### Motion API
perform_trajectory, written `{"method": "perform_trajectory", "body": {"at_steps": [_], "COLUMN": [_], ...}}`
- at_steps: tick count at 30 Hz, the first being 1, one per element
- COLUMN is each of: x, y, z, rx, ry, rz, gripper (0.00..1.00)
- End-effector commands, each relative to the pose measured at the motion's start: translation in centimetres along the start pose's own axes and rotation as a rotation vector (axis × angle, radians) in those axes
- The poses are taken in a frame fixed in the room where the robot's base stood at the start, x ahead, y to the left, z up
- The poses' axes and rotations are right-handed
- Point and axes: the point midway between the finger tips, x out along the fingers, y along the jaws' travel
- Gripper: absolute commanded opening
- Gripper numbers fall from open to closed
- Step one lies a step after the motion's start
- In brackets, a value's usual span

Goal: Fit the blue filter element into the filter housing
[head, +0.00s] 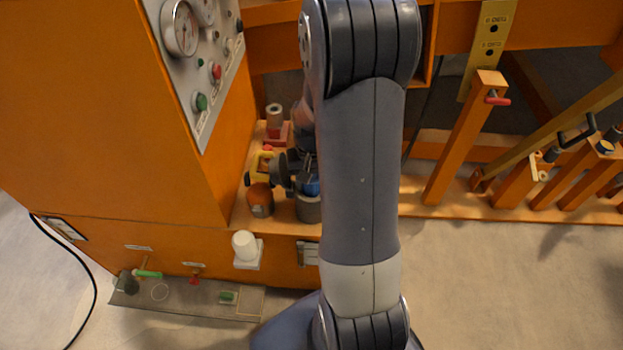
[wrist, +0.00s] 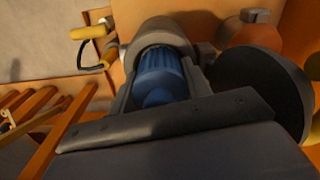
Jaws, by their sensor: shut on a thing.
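The blue filter element (wrist: 160,72) is ribbed and sits between the two fingers of my gripper (wrist: 163,88), which is shut on it. In the head view a small patch of the blue element (head: 312,188) shows just above the grey cylindrical filter housing (head: 308,209). In the wrist view the grey housing (wrist: 164,32) curves around the far end of the element. The element looks lined up with its mouth; how deep it sits I cannot tell. In the head view my arm hides much of my gripper (head: 308,176).
A brown-orange rounded container (head: 260,200) stands left of the housing on the orange ledge. A dark disc (wrist: 262,90) is close on the right in the wrist view. A gauge panel (head: 196,65) rises at left.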

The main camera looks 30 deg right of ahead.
Motion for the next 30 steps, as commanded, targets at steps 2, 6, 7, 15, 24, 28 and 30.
{"method": "perform_trajectory", "body": {"at_steps": [2, 6, 7, 15, 24, 28, 30], "x": [0.1, 0.1, 0.1, 0.1, -0.7, -2.9, -4.4], "y": [0.0, 0.0, 0.0, -0.1, -0.1, -0.1, 0.0], "z": [0.0, 0.0, 0.0, 0.0, -0.1, -0.1, -0.1], "rx": [0.0, 0.0, 0.0, 0.0, 0.0, 0.0, 0.0], "ry": [0.0, 0.0, 0.0, 0.0, 0.002, 0.005, 0.007], "rz": [0.0, 0.0, 0.0, -0.001, -0.002, -0.002, -0.002], "gripper": [0.48, 0.59, 0.62, 0.71, 0.71, 0.71, 0.71]}}
